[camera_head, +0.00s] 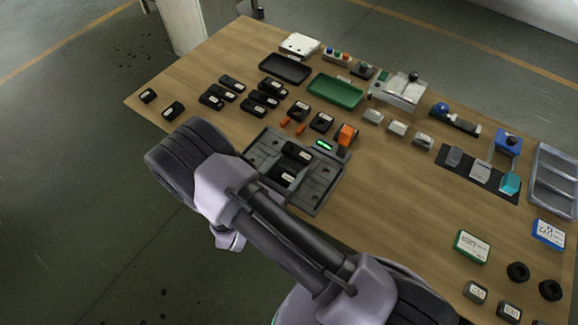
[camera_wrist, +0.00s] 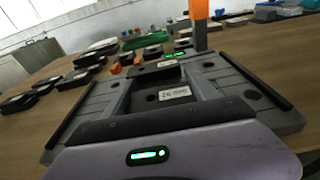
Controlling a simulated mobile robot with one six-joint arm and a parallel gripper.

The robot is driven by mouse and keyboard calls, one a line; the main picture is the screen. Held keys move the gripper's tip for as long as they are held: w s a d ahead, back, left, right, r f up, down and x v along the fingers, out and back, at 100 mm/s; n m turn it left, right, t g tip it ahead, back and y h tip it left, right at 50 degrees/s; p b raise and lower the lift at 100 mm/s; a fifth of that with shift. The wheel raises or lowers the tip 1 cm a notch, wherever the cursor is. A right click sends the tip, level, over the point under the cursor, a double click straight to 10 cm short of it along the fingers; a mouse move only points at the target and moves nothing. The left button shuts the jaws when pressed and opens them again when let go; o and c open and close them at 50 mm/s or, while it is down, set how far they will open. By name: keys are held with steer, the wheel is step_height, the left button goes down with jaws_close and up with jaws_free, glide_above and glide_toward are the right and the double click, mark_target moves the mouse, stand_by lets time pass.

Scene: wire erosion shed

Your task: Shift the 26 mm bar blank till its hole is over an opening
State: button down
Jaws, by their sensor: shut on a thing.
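The 26 mm bar blank (camera_wrist: 150,97) is black, with a white label reading 26 and a dark hole at its left. It lies in the middle recess of a grey fixture (camera_wrist: 238,80). My gripper (camera_wrist: 163,92) is shut on this blank; the finger contact is hard to make out. In the head view the fixture (camera_head: 318,172) has dark round openings in its side panels, and a black labelled piece (camera_head: 285,178) in its near half is probably the blank. My arm hides the gripper there. What lies under the blank's hole cannot be seen.
Another black labelled piece (camera_head: 297,152) sits farther back in the fixture. An orange-topped post (camera_head: 346,135) and a green-lit display (camera_head: 324,146) stand at its back edge. Several black blanks (camera_head: 231,84) lie behind left, near a green tray (camera_head: 335,91). Bare table lies right of the fixture.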

steer(key=shift+c, duration=0.8)
jaws_free()
steer(key=shift+a, duration=0.1)
steer(key=p+v, duration=0.4)
steer(key=v, duration=1.3)
steer(key=shift+a, duration=0.2)
steer(key=shift+s, duration=0.1)
steer(key=d+r+m+g+y, duration=0.3)
steer(key=d+r+m+g, duration=1.05)
steer(key=r+m, duration=0.55)
steer(key=s+d+r+m+t+y, duration=0.2)
steer(key=s+r+m+t+y, duration=0.1)
steer(key=r+m, duration=0.3)
steer(key=s+d+r+m+t+y, duration=0.2)
steer(key=r+m+t+y, duration=0.1)
steer(key=r+m+y, duration=0.3)
steer(key=shift+s+r+m, duration=0.4)
steer(key=shift+r+m, duration=0.35)
steer(key=shift+m, duration=0.15)
